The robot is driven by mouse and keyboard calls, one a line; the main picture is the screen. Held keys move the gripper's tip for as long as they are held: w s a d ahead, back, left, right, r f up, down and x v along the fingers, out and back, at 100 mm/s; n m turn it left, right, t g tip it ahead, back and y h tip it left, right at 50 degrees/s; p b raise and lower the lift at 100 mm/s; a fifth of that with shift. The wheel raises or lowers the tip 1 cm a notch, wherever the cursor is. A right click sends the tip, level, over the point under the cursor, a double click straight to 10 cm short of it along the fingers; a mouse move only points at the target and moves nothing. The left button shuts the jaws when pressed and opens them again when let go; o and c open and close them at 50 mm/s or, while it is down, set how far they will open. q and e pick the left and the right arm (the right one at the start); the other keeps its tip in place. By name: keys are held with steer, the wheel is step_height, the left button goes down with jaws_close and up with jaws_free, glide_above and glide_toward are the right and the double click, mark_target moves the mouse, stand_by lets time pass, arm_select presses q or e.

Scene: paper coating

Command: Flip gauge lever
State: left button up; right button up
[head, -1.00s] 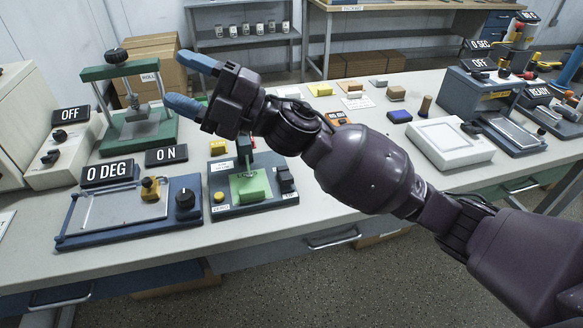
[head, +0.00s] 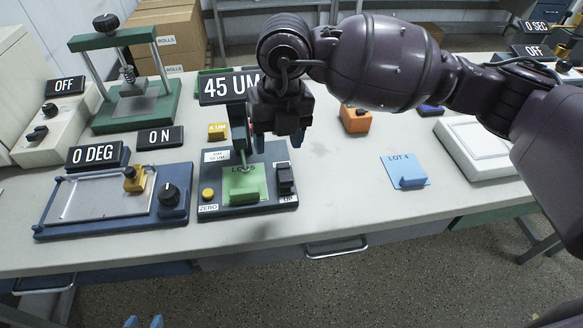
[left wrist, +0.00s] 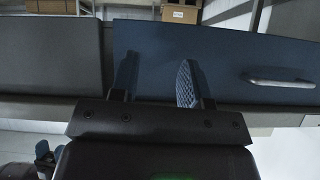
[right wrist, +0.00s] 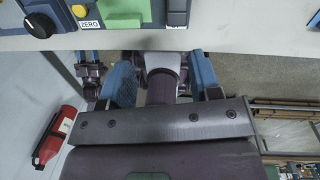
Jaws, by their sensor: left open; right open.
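The gauge (head: 215,205) is a dark blue base near the front edge of the bench, with a post and probe over a green LOT 5 block (head: 243,184). Its dark lever (head: 285,178) stands at its right side above an "UP" label. A sign behind reads 45 UM (head: 222,86). My right gripper (head: 277,140) points down just above the lever area; its fingers show apart and empty in the right wrist view (right wrist: 163,78). Contact cannot be told. My left gripper (head: 143,321) is low in front of the bench, open and empty before blue drawers in the left wrist view (left wrist: 155,85).
A blue tray with a knob (head: 170,196) stands left of the gauge. A green press (head: 135,100) is behind it. A blue LOT 4 piece (head: 404,172) and an orange block (head: 354,119) lie to the right. Bench between gauge and LOT 4 is clear.

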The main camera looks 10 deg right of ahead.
mark_target(286, 180)
steer(key=shift+m+h, duration=0.6)
steer(key=shift+m, duration=0.2)
steer(key=f, duration=0.3)
steer(key=d+f+b, duration=0.1)
steer(key=f, duration=0.5)
steer(key=shift+s+d+f+b, duration=0.15)
steer(key=shift+f+b, duration=0.15)
steer(key=shift+b, duration=0.05)
steer(key=shift+f, duration=0.6)
arm_select(q)
steer(key=shift+s+f, duration=0.15)
steer(key=shift+f, duration=0.65)
